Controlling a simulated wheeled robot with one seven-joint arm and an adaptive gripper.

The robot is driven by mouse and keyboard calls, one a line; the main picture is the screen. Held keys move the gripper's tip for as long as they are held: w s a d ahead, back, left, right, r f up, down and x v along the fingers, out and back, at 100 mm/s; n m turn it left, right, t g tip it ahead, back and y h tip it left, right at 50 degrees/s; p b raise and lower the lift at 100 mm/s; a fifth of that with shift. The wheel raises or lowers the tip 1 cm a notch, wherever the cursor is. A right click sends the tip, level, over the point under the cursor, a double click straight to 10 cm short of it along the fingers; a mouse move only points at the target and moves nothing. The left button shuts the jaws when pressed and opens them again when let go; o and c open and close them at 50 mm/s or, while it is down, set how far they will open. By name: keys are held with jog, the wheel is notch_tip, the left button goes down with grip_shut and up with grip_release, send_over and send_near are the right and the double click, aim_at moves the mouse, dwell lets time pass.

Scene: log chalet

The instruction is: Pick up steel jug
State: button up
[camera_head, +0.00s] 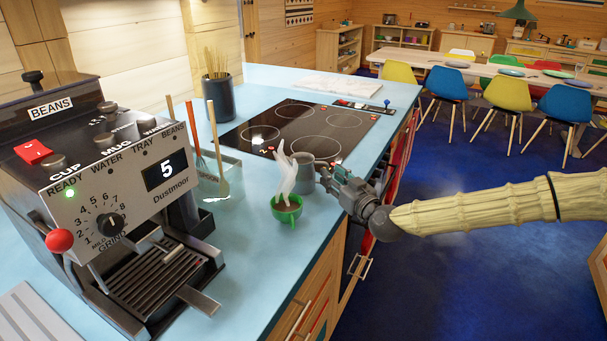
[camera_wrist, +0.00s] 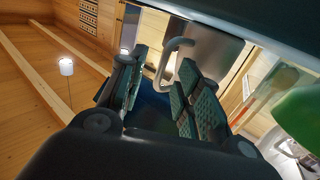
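The steel jug (camera_head: 305,178) stands on the blue counter near the hob's front edge, partly hidden behind rising white steam. In the wrist view the jug (camera_wrist: 208,48) is at the top, with its curved handle (camera_wrist: 163,66) hanging toward my fingers. My gripper (camera_head: 328,177) is at the jug's right side, reaching in from the right. In the wrist view my gripper (camera_wrist: 160,85) is open, with its ridged pads apart. The handle shows in the gap near the right-hand pads. I cannot tell whether it touches them.
A steaming green cup (camera_head: 287,211) stands just in front of the jug; its green side also shows in the wrist view (camera_wrist: 304,115). A utensil container (camera_head: 222,180) and coffee machine (camera_head: 115,190) stand left. The hob (camera_head: 300,128) lies behind. Open floor is right.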

jog(key=shift+w+a, duration=0.4)
jog(key=shift+w, duration=0.05)
jog(key=shift+c, duration=0.4)
grip_shut()
jog(key=shift+r, duration=0.15)
